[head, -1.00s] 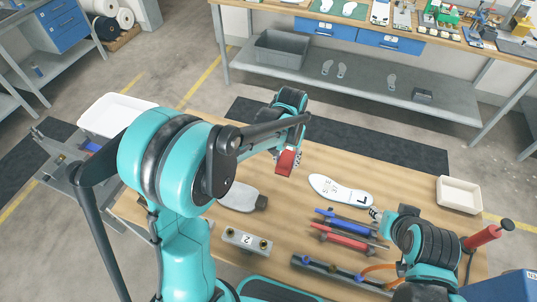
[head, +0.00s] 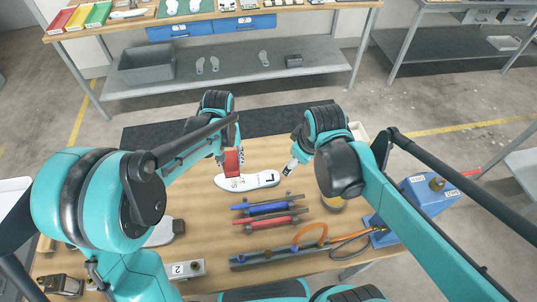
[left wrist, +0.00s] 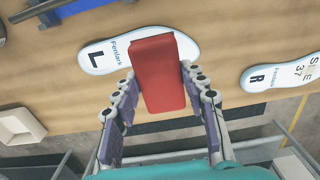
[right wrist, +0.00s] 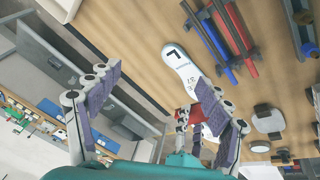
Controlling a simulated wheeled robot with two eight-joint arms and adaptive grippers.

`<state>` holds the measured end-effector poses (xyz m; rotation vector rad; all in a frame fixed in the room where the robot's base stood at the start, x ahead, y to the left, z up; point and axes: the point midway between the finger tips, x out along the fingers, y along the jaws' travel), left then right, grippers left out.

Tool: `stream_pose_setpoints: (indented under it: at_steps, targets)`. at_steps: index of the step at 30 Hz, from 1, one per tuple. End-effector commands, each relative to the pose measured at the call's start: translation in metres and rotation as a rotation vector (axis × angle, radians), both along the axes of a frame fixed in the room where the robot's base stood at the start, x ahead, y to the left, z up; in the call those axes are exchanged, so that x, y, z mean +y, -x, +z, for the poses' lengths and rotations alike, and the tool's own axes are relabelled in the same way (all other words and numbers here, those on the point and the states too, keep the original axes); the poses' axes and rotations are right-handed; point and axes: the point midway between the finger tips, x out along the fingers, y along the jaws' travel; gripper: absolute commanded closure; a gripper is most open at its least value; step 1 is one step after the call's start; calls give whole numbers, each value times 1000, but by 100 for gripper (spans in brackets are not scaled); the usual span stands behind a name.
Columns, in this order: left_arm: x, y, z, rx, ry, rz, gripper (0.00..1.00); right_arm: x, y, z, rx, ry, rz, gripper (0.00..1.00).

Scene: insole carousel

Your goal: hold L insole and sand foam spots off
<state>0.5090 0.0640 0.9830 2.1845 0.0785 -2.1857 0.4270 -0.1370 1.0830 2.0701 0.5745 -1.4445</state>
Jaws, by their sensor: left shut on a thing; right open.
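The white L insole (head: 262,180) lies on the wooden table, with its L end to the right. My left gripper (head: 226,158) is shut on a red block (head: 232,162) over the insole's left end. The block (left wrist: 163,75) covers part of the L insole (left wrist: 110,55) in the left wrist view; I cannot tell if they touch. My right gripper (head: 289,168) is open and empty near the insole's L end. The right wrist view shows the L insole (right wrist: 179,65) beyond its spread fingers (right wrist: 160,98). No foam spots can be made out.
A white R insole (left wrist: 285,75) shows in the left wrist view. Blue and red bar tools (head: 268,208) lie in front of the L insole. A shelved workbench (head: 225,68) stands behind.

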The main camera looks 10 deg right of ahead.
Motion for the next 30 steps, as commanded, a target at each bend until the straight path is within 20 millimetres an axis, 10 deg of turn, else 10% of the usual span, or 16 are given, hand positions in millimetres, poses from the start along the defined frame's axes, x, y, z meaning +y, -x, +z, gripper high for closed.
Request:
stream_pose_setpoints:
  at_steps: [15,30]
  targets:
    - [0,0,0,0,0,0,81,63,-75,-74,264,170,746,22]
    - [0,0,0,0,0,0,81,72,-83,-130,302,182,869,22]
